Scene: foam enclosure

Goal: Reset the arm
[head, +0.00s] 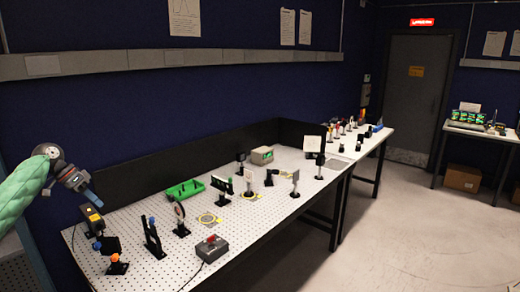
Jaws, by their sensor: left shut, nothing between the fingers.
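My left arm (28,188) comes in from the left edge in a green padded sleeve. It is raised above the near left corner of the optical table (130,216). My left gripper (92,196) points down and to the right at the end of that arm. It is shut and holds nothing that I can see. It is close above a black box with a yellow patch (93,218); I cannot tell whether they touch. My right arm and right gripper do not show.
On the perforated table stand several optical mounts, a green tray (185,190), a grey box with a red button (212,248) and a beige instrument (262,155). A black panel runs behind. A second table (375,138) adjoins at the back. The floor at right (400,230) is clear.

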